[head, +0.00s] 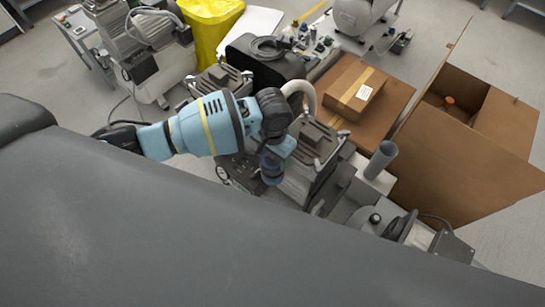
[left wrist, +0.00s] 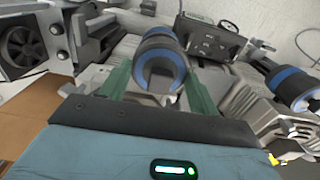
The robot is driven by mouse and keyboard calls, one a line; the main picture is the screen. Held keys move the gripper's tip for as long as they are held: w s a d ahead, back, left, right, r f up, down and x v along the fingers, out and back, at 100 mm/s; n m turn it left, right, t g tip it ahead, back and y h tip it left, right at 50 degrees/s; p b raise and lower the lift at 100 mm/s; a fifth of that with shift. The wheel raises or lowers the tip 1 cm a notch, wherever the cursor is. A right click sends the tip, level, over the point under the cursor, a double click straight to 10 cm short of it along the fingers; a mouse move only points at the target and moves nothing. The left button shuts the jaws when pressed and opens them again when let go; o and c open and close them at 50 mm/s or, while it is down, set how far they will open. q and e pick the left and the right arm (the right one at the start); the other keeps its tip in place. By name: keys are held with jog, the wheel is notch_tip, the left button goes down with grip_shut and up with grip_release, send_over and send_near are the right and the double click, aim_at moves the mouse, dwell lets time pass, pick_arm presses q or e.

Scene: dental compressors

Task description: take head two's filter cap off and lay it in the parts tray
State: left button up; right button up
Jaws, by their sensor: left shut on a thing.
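My left gripper (left wrist: 158,90) has its green fingers on either side of a black cylindrical filter cap (left wrist: 160,58) with blue bands, and is shut on it. A second black and blue cap (left wrist: 291,88) stands to the right in the left wrist view, apart from the gripper. I cannot read which head is number two, nor tell whether the held cap is clear of its seat. I cannot make out the parts tray. My right gripper is not in view.
An open cardboard box (head: 475,130) stands at the right. A closed carton (head: 354,88) lies on a brown surface behind the compressor. A grey upright tube (head: 381,160) stands close to the compressor's right. A yellow bag (head: 210,25) and another machine (head: 140,50) are at the back left.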

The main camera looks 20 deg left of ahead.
pick_arm(q)
jog(key=shift+r, duration=0.95)
jog(key=s+d+p, duration=0.1)
jog(key=s+d, duration=0.1)
jog(key=s, duration=0.5)
jog(key=s+d+r+p, duration=0.1)
jog(key=s+d, duration=0.2)
jog(key=s, duration=0.5)
jog(key=shift+d, duration=0.35)
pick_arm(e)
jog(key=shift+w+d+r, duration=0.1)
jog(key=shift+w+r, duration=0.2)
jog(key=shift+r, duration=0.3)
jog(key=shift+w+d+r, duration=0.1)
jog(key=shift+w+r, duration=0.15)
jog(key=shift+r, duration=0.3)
